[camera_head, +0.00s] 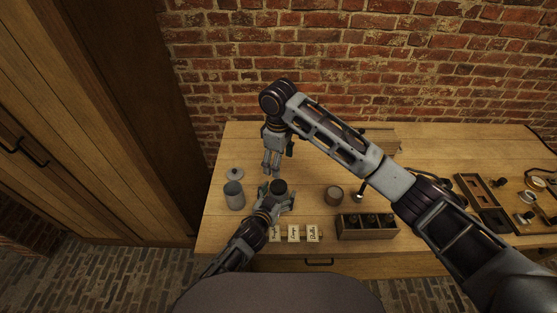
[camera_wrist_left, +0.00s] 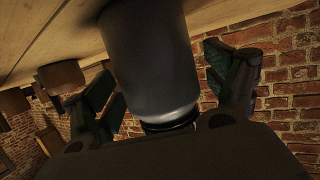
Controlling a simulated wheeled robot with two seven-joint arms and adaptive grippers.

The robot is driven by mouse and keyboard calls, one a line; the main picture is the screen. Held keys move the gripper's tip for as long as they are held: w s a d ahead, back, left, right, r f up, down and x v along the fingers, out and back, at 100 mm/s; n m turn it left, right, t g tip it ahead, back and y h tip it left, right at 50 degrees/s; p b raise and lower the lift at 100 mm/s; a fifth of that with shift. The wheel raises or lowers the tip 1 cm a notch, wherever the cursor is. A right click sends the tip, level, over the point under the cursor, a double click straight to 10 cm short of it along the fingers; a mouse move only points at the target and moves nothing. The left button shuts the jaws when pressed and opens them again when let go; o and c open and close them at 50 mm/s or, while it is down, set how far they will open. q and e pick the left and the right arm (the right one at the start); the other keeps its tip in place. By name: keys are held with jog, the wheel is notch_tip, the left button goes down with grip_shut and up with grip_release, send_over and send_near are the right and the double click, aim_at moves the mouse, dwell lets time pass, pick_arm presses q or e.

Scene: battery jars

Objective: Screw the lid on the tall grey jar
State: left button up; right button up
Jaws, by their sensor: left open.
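A grey jar with a dark open-looking top (camera_head: 279,186) stands on the table between the fingers of my left gripper (camera_head: 276,198). In the left wrist view this grey jar (camera_wrist_left: 152,65) shows large, with a shiny shoulder and black neck, and gaps between it and the spread fingers. My left gripper is open around it. Another blue-grey jar (camera_head: 234,197) stands to its left. A pale round lid with a knob (camera_head: 235,173) lies behind that jar. My right gripper (camera_head: 272,170) points down behind the jar at my left gripper; its opening is too small to judge.
Several small lettered cards (camera_head: 293,233) stand near the front edge. A dark wooden box (camera_head: 367,234) with several jars is right of them. A brown cup (camera_head: 333,196) and a small knobbed item (camera_head: 358,196) are behind. A dark tray (camera_head: 484,202) lies far right. My right arm crosses above the table.

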pick_arm(q)
jog(key=shift+s, duration=0.15)
jog(key=v, duration=1.1)
jog(key=shift+s, duration=0.25)
dwell(0.4)
jog(key=shift+a+r, duration=0.1)
jog(key=shift+r, duration=0.1)
jog(key=shift+s+f, duration=0.1)
jog(key=shift+s, duration=0.05)
dwell(0.4)
